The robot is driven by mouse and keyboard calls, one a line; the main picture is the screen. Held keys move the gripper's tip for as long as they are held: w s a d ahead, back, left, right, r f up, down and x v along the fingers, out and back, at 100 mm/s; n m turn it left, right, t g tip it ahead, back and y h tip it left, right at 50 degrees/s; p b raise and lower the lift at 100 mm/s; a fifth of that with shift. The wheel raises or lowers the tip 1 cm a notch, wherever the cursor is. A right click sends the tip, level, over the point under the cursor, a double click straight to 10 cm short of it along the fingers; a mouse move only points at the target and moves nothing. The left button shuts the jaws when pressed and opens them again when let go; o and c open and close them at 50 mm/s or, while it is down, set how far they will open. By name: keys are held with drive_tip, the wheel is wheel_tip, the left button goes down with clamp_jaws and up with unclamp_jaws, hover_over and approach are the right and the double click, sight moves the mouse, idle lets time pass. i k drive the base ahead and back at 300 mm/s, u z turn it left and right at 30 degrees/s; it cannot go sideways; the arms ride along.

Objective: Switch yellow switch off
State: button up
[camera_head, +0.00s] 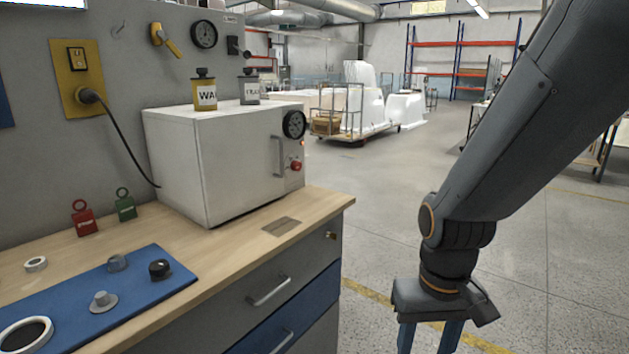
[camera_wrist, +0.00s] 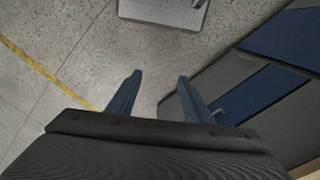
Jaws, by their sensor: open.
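A yellow wall plate (camera_head: 83,96) is at the upper left in the head view. I cannot tell which way the rocker is set. To its right on the wall is a yellow lever handle (camera_head: 165,39), slanting down to the right. My gripper (camera_head: 430,341) is open and empty, pointing down over the floor, well right of the bench and far from the wall. Its two blue fingers stand apart in the wrist view (camera_wrist: 160,77).
A white box oven (camera_head: 180,160) with gauge and red knob stands on the wooden bench (camera_head: 225,240), below the wall fittings. A black cable (camera_head: 125,145) hangs beside it. A blue mat (camera_head: 140,290) holds small parts. Drawers (camera_head: 270,290) face the open floor.

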sight(77, 56)
drive_tip(key=u, duration=1.5)
drive_tip(key=k, duration=0.65)
drive_tip(key=u, duration=0.3)
drive_tip(key=i, duration=1.05)
drive_tip(key=z, duration=0.05)
